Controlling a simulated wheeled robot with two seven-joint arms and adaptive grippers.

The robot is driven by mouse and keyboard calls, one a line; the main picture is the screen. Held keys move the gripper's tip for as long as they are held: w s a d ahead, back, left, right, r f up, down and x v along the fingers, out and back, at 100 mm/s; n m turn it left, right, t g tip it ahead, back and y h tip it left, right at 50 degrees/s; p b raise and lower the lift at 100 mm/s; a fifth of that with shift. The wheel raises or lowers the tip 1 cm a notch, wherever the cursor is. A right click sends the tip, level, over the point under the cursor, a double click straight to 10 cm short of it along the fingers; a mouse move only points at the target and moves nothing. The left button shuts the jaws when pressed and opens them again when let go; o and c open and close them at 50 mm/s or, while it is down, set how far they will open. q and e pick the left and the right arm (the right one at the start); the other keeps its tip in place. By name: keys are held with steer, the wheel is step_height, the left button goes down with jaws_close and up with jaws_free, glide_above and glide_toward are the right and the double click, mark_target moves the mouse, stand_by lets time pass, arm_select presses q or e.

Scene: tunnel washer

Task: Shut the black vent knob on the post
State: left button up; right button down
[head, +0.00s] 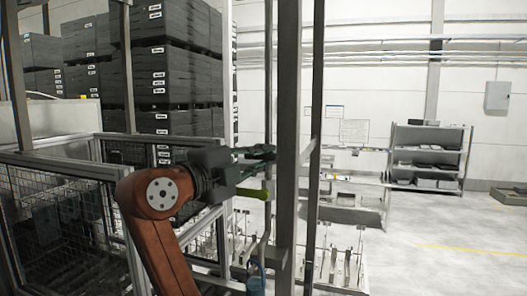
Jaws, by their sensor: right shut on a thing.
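My right gripper (262,153) reaches from the orange arm to a thin upright pipe (268,110) beside the grey post (288,130). Its dark fingers are shut at the pipe, on what appears to be the black vent knob. The knob is mostly hidden by the fingers and blends with their dark colour, so its turn position cannot be told. A yellow-green handle (254,193) sticks out just below the fingers, apart from their tips. My left gripper is out of view.
A mesh-sided metal frame (62,168) stands at the left, with tall stacks of dark crates (165,75) behind it. A second thin upright (316,100) stands right of the post. A grey shelf (428,155) is at the back right. The floor (440,240) at the right is clear.

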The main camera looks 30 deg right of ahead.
steer(key=shift+f+m+p, duration=0.1)
steer(key=shift+m+p, duration=0.2)
steer(key=shift+m, duration=0.3)
steer(key=shift+s, duration=0.1)
steer(key=c, duration=2.4)
jaws_free()
steer(key=o, duration=0.4)
steer(key=shift+w+a, duration=0.1)
steer(key=shift+w, duration=0.25)
steer(key=shift+c, duration=0.2)
steer(key=shift+s, duration=0.3)
steer(key=v, duration=1.2)
steer(key=shift+w+r, duration=0.2)
steer(key=shift+r, duration=0.15)
